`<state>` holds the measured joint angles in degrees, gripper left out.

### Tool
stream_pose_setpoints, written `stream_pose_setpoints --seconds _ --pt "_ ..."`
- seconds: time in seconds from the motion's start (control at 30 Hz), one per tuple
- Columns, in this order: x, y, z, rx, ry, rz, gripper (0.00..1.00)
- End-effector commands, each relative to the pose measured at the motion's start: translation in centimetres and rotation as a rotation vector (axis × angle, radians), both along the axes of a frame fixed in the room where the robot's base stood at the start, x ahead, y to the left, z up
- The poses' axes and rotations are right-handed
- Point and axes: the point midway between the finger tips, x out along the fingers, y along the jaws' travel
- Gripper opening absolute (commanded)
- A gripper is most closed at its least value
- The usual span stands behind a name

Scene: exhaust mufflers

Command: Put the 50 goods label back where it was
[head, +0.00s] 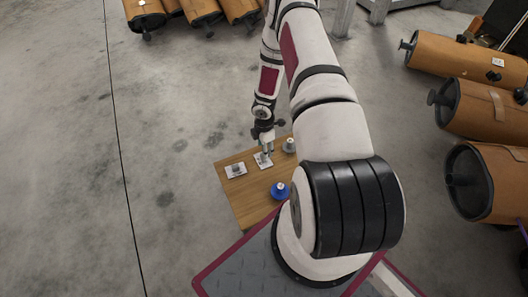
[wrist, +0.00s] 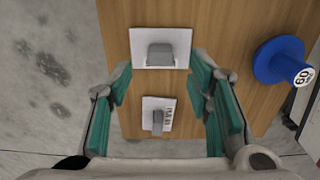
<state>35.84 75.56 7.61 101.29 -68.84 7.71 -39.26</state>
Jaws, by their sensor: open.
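No label reading 50 can be made out. Two white plates lie on the wooden board (wrist: 226,25). The upper plate in the wrist view (wrist: 138,37) carries a grey block. The lower, smaller plate (wrist: 148,105) has a grey upright tab and print too small to read. My gripper (wrist: 160,73) is open and empty, pointing down; its green-padded fingers stand either side of the space between the two plates. In the head view my gripper (head: 266,150) is just over the right plate (head: 264,161); the left plate (head: 235,171) lies clear of it.
A blue knob-shaped piece (wrist: 282,64) marked 60 or 09 stands on the board. A grey round piece (head: 289,145) stands at its far right. Brown mufflers (head: 440,55) lie at the right, others (head: 200,10) at the back. The floor left is clear.

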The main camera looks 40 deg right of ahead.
Motion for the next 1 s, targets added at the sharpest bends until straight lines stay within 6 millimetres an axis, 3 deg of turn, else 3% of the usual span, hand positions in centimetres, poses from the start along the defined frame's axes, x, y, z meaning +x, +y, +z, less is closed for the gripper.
stream_pose_setpoints --seconds 0.03,0.2,0.47,0.57,0.67,0.8,1.0 --pt "0.0 -0.1 1.4 0.0 -0.001 -0.001 0.46" --pt "-0.1 0.0 4.1 0.0 0.0 -0.001 0.46" --pt "0.2 -0.2 6.6 -0.01 0.0 -0.008 0.46" --pt "1.1 -0.9 9.3 -0.051 -0.001 -0.038 0.46" --pt "2.1 -1.8 13.9 -0.118 -0.001 -0.101 0.46" --pt "2.9 -2.2 21.8 -0.213 -0.01 -0.223 0.46" --pt "2.0 -0.9 32.4 -0.312 -0.038 -0.414 0.46"
